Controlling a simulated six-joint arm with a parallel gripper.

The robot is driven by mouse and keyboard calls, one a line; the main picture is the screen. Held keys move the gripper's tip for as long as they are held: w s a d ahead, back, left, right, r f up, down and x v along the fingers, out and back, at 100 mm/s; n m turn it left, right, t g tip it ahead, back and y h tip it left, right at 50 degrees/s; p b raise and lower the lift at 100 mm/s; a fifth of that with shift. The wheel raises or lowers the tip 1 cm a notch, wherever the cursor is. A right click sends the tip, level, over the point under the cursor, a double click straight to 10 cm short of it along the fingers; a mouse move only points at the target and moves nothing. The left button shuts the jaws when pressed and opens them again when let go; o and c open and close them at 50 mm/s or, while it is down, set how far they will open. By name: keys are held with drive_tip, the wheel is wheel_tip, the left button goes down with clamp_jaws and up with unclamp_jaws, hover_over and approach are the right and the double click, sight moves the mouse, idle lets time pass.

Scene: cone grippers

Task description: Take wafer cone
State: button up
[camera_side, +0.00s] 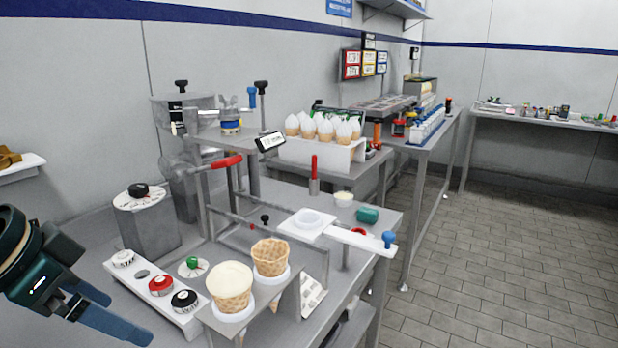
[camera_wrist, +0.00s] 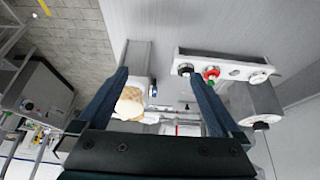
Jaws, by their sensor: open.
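Two wafer cones stand upright in white rings on a grey holder (camera_side: 292,305) in the side view. The front cone (camera_side: 232,300) has a smooth cream-coloured top. The rear cone (camera_side: 270,257) shows a waffle pattern. My gripper (camera_side: 125,317) is at the lower left, apart from both cones, its blue fingers spread and empty. In the wrist view the fingers of my gripper (camera_wrist: 157,73) are wide apart. The cones (camera_wrist: 130,103) show beyond them, close to the left finger and partly overlapping, so I cannot separate them clearly there.
A white panel with red and black knobs (camera_side: 160,286) lies between my gripper and the cones. A grey block with a black-knobbed dial (camera_side: 140,196) stands behind. A red-handled lever (camera_side: 227,161) and a white rack of topped cones (camera_side: 322,152) are farther back.

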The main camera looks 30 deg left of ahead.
drive_tip(key=w+r+m, duration=0.2)
drive_tip(key=w+r, duration=0.2)
drive_tip(key=r, duration=0.2)
drive_tip(key=m+g+h, duration=0.1)
drive_tip(key=m+g, duration=0.1)
drive_tip(key=m, duration=0.1)
approach(269, 250)
drive_tip(key=x, duration=0.3)
drive_tip(key=shift+w+a+f, duration=0.1)
drive_tip(key=shift+w+f, duration=0.2)
drive_tip(key=shift+w, duration=0.05)
drive_tip(key=shift+x, duration=2.65)
drive_tip(key=shift+s, duration=0.2)
